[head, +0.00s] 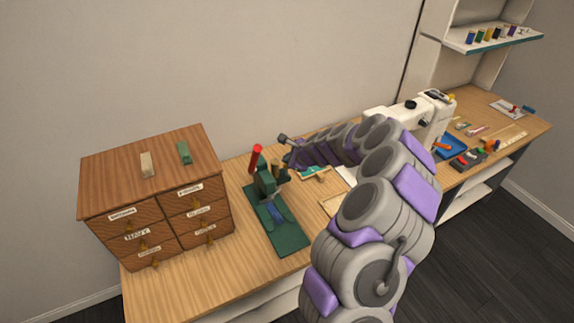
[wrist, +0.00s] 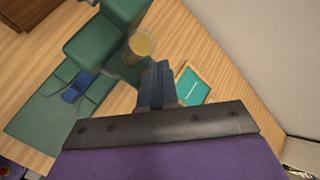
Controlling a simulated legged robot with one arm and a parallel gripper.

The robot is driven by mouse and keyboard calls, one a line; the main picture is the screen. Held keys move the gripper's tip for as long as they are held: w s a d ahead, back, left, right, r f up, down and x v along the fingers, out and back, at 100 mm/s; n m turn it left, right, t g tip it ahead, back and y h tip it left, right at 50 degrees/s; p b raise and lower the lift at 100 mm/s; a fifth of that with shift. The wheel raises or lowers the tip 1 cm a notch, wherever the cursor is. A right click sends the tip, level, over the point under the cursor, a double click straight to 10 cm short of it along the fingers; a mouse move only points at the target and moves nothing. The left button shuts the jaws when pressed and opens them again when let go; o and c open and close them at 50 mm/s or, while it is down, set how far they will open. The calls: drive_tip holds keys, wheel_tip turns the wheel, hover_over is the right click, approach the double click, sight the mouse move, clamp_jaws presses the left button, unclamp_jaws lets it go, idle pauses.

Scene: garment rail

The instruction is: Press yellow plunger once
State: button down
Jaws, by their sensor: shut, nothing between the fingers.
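The yellow plunger is a round yellow top (wrist: 141,44) on a clear or pale cylinder, beside the green press (wrist: 95,40) in the wrist view. In the head view the dark green press (head: 266,182), with a red handle, stands on a green base on the table; the plunger is too small there to tell surely. My gripper (wrist: 157,72) is shut and empty. In the wrist view its blue-grey fingertips lie just below and right of the yellow top; I cannot tell the height gap.
A wooden drawer cabinet (head: 155,190) with labelled drawers stands at the left. A small teal-faced frame (wrist: 188,84) lies right of my fingers. A white sewing machine (head: 438,115) and a blue tray (head: 449,146) are at the right. The wall is close behind the table.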

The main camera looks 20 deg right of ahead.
drive_tip(key=shift+f+b, duration=0.35)
drive_tip(key=shift+f, duration=0.5)
idle(0.7)
drive_tip(key=shift+r, duration=0.15)
idle(0.3)
drive_tip(key=shift+r+p, duration=1.1)
drive_tip(key=shift+p, duration=0.1)
drive_tip(key=shift+r, duration=0.1)
wheel_tip(320, 180, up, 5)
drive_tip(key=p, duration=0.5)
